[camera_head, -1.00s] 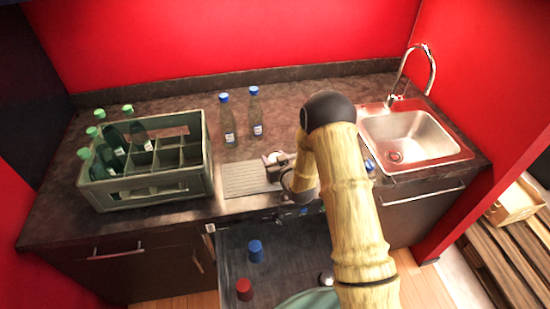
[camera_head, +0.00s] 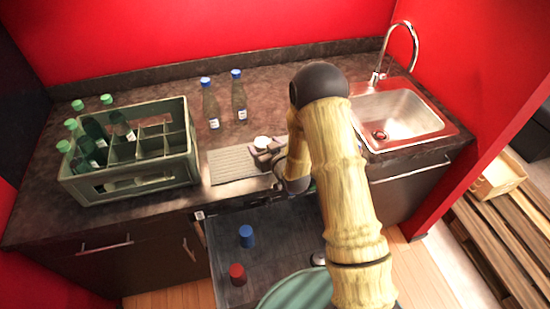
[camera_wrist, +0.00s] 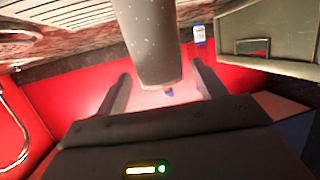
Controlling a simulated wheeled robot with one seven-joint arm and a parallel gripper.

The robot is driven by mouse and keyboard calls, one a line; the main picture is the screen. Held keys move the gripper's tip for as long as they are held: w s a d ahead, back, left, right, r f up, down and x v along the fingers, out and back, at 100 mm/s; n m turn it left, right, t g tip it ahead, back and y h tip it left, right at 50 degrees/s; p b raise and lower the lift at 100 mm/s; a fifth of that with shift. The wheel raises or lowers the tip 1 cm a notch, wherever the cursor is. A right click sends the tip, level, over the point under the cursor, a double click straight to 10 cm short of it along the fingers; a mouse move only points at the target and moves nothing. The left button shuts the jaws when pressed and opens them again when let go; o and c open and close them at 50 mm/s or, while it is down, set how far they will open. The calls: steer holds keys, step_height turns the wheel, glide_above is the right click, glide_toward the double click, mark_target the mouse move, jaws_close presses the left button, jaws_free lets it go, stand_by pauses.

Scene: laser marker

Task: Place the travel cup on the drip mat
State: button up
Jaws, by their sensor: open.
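The travel cup (camera_wrist: 150,45) is a grey speckled cylinder between the two fingers in the wrist view. In the head view its pale top (camera_head: 262,142) shows just behind the dark fingers. My gripper (camera_head: 266,156) is open around the cup, and in the wrist view gaps show between the fingers (camera_wrist: 163,88) and the cup. The grooved drip mat (camera_head: 228,165) lies on the counter, with its right part under my gripper and arm. The cup is at the right part of the mat. Its base is hidden, so contact with the mat cannot be told.
A crate (camera_head: 75,191) with several green-capped bottles stands left of the mat. Two blue-capped bottles (camera_head: 211,105) (camera_head: 239,98) stand behind it. The sink (camera_head: 395,115) is to the right. Below the counter's front edge are a blue cup (camera_head: 247,236) and a red cup (camera_head: 237,273).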

steer(key=b+v, duration=0.2)
steer(key=v, duration=0.6)
steer(key=shift+d, duration=0.1)
steer(key=s+d+r+m+g+h, duration=0.1)
steer(key=s+d+r+g, duration=0.1)
steer(key=s, duration=0.4)
steer(key=s+d+r+m+g+h, duration=0.2)
steer(key=s+d+r+g, duration=0.1)
steer(key=s+d+g, duration=0.2)
steer(key=s+d+r+m+g+h, duration=0.1)
steer(key=s+d+r+g+h, duration=0.1)
steer(key=s, duration=0.7)
steer(key=shift+d+r+g, duration=0.5)
steer(key=shift+d+g, duration=0.25)
steer(key=shift+g, duration=0.25)
